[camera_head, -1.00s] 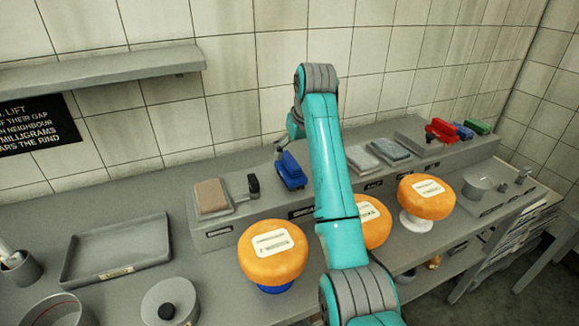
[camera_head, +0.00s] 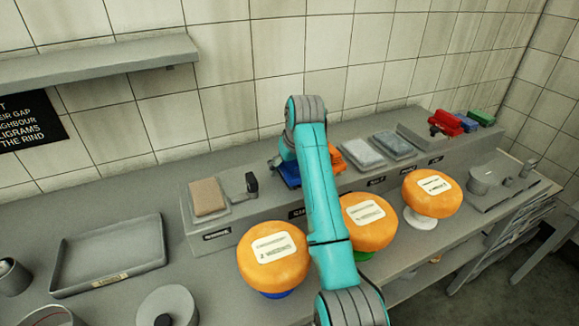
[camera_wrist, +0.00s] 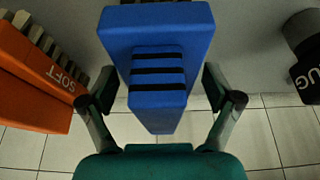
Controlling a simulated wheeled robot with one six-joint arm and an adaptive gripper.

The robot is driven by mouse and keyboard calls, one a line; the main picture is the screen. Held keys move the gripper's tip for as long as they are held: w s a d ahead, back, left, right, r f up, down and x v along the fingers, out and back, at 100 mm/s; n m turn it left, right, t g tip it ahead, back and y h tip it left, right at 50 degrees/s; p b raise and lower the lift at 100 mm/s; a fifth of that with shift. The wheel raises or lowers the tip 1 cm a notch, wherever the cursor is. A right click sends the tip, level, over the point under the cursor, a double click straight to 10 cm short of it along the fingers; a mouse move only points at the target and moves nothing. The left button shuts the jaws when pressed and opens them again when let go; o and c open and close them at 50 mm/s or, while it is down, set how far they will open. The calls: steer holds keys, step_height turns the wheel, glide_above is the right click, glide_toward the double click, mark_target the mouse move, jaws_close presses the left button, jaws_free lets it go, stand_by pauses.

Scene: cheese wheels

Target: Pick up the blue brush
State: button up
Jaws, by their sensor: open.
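The blue brush (camera_head: 289,174) lies on the raised grey shelf of the bench, partly hidden behind my teal arm in the head view. In the wrist view the blue brush (camera_wrist: 158,40) fills the middle, with dark ridges across its block and a narrower part pointing down the picture. My gripper (camera_wrist: 162,92) is open, with one finger on each side of the brush and visible gaps between. I cannot tell how deep the fingers reach. In the head view the fingers are hidden behind the arm.
An orange brush marked SOFT (camera_wrist: 40,75) lies beside the left finger; it also shows in the head view (camera_head: 336,157). A dark object (camera_wrist: 304,42) is at the right. Orange cheese wheels (camera_head: 272,257) stand in front, and a tan block (camera_head: 208,197) lies left.

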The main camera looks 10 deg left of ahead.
steer(key=c, duration=1.4)
steer(key=shift+r, duration=0.1)
step_height(320, 180, up, 10)
steer(key=shift+f, duration=0.1)
